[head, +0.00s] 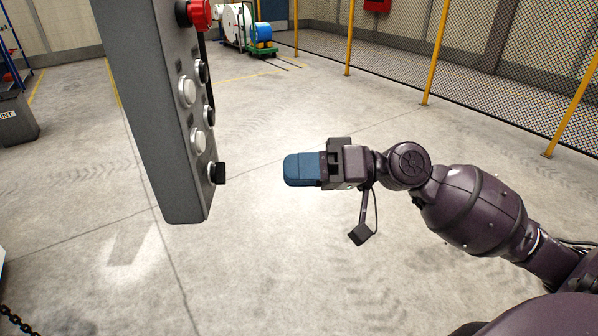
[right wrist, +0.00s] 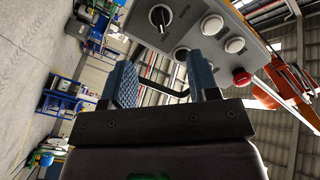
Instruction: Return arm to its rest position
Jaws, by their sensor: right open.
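My right arm comes in from the right in the head view. Its gripper (head: 303,169) has blue fingers and points left, toward the hanging control box. In the right wrist view the two blue fingers (right wrist: 160,88) stand apart with nothing between them. The grey control box (head: 160,110) hangs at the left of the head view, with several white buttons, a black knob (head: 217,172) and a red button (head: 200,14). A gap shows between the fingertips and the knob in the head view. The box's face also shows in the right wrist view (right wrist: 195,22). My left gripper is not visible.
Bare concrete floor lies around and below the arm. Yellow posts (head: 436,55) with black mesh fencing stand at the back right. A green cart with reels (head: 262,40) stands far back. A dark bin (head: 15,118) is at the far left, and a black chain (head: 15,320) at the lower left.

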